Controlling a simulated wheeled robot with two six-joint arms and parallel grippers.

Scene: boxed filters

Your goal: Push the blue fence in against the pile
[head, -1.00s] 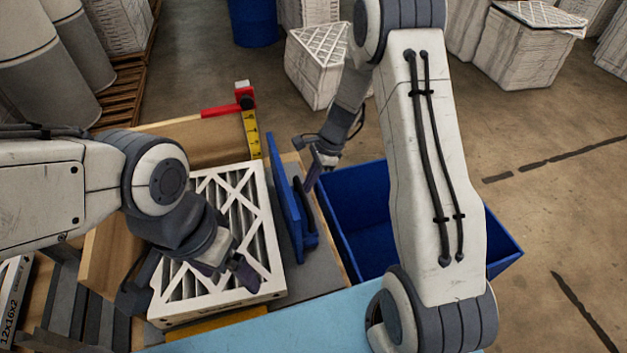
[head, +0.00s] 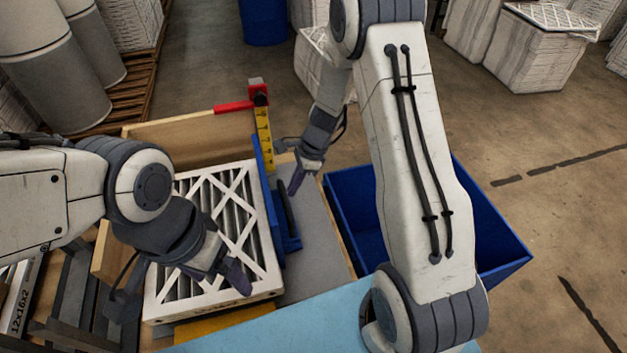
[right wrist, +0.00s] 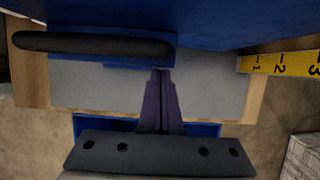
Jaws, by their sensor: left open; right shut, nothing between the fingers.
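The blue fence (head: 267,190) stands upright along the right side of the pile of white pleated filters (head: 215,225). It looks touching or nearly touching; a small gap cannot be ruled out. Its dark handle (head: 286,208) is on the right face and also shows in the right wrist view (right wrist: 95,44). My right gripper (head: 296,186) is shut and empty, just right of the fence near the handle. In the right wrist view its fingertips (right wrist: 160,74) are close to the fence's blue base. My left gripper (head: 217,274) is open over the pile's near part.
A yellow ruler (head: 264,138) with a red clamp stands at the far end of the fence. A blue bin (head: 497,232) is to the right of the grey board (head: 318,250). A wooden wall (head: 190,140) borders the pile at the back.

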